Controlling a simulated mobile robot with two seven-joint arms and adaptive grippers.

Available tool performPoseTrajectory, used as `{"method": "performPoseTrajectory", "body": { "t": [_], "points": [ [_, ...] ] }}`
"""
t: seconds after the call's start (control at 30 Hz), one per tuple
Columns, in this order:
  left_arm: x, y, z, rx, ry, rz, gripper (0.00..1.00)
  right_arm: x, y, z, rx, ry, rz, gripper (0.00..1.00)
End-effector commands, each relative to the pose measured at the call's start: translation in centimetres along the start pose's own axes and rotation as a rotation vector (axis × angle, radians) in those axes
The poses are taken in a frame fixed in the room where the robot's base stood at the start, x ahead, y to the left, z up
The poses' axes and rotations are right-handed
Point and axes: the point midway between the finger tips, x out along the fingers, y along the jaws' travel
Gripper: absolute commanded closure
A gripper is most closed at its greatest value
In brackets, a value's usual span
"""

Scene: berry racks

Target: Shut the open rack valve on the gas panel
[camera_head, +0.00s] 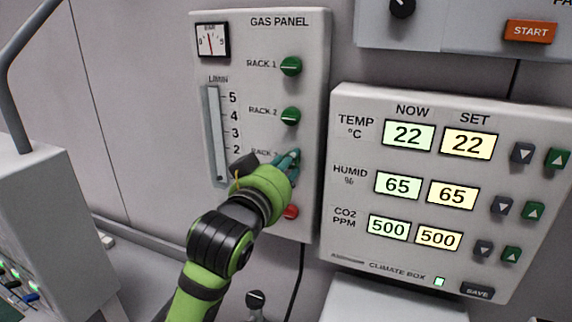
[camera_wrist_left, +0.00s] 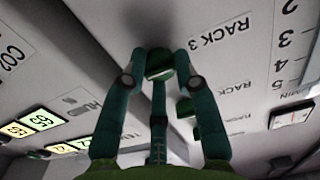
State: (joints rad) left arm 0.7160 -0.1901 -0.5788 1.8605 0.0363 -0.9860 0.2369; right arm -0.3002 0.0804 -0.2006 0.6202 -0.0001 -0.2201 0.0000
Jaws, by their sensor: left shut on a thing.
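The gas panel (camera_head: 262,40) is a pale wall box with green rack valve knobs down its right side. The rack 1 knob (camera_head: 291,66) and rack 2 knob (camera_head: 290,116) are in plain sight. My left gripper (camera_head: 290,160) is at the third row, its fingers hiding most of the rack 3 knob. In the left wrist view, the green rack 3 knob (camera_wrist_left: 160,66) sits between the teal fingers, beside the RACK 3 label, and the gripper is shut on it. The knob's exact turn is hard to tell. My right gripper is not in view.
A red knob (camera_head: 291,212) is just below my left gripper. The climate box (camera_head: 345,100) stands close on the right. A grey machine (camera_head: 50,215) is at the far left.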

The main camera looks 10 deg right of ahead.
Motion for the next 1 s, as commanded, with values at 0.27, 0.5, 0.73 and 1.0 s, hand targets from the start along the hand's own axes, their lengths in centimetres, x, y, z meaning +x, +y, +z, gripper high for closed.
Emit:
{"method": "performPoseTrajectory", "body": {
  "t": [0.27,0.5,0.73,1.0],
  "points": [
    [0.0,0.0,-0.1,-0.003,0.003,0.001,0.62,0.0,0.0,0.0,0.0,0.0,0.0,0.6],
    [0.0,0.0,-0.1,-0.001,0.002,0.001,0.46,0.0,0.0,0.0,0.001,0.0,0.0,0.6],
    [-0.5,0.0,-0.1,-0.001,0.002,0.001,0.46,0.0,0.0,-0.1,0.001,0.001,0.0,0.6],
    [-4.7,0.0,-0.1,-0.001,0.003,0.001,0.46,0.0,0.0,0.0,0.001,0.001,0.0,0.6]
  ]
}}
